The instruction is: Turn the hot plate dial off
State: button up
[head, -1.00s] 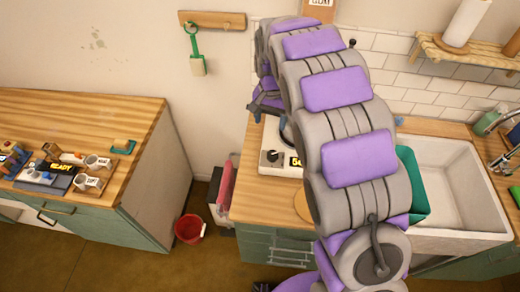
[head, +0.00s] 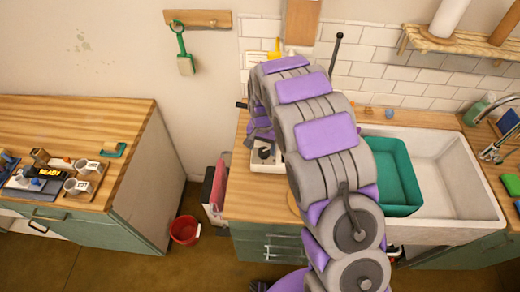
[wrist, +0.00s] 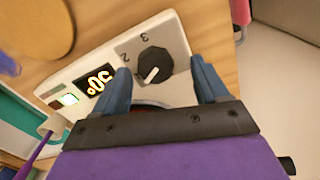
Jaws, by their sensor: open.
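The hot plate (head: 262,164) is a white unit on the wooden counter, mostly hidden behind my arm in the head view. Its dial (wrist: 155,65) is a round black knob with a white pointer mark; it also shows in the head view (head: 264,152). Figures 2 and 3 are printed beside it.
A green basin (head: 398,180) stands in the white sink (head: 455,190), right of my arm. A round wooden board (wrist: 40,28) lies near the hot plate. A red bucket (head: 185,230) is on the floor. Another counter (head: 75,125) stands at the left.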

jog(key=shift+d+f, duration=0.85)
jog(key=shift+d, duration=0.2)
jog(key=shift+a+f, duration=0.15)
jog(key=shift+a, duration=1.1)
jog(key=shift+c, duration=1.3)
jog(key=shift+w+d, duration=0.1)
jog(key=shift+d, duration=0.7)
jog(key=c, duration=0.4)
jog(key=shift+a, duration=0.3)
jog(key=c, duration=0.4)
